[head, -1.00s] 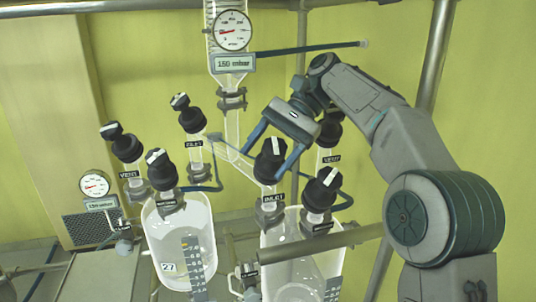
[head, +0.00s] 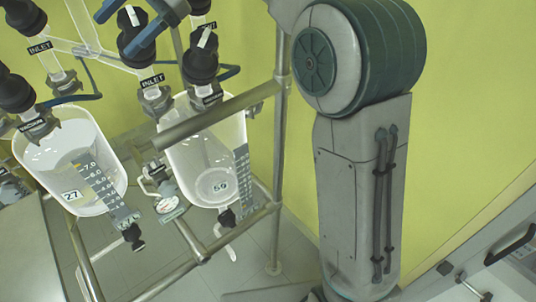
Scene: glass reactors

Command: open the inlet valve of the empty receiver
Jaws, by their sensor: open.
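The right receiver (head: 188,150), a clear vessel tagged 59 or 50, shows its bare round bottom and no clear liquid. Its inlet valve (head: 137,46) is a black knob with a white stripe, above an INLET label (head: 152,80). The stripe points roughly up the picture. My gripper (head: 118,33) is open at the top edge, its blue fingers on either side of this knob. I cannot tell whether they touch it. The gripper's body is cut off. The left receiver (head: 112,155), tagged 27, seems to hold pale liquid.
Another black valve (head: 200,65) stands close right of the inlet valve. A black valve (head: 15,92) tops the left receiver. A thick metal rail (head: 220,113) crosses in front of the right receiver. A metal post (head: 282,150) stands behind. Floor tiles are clear below.

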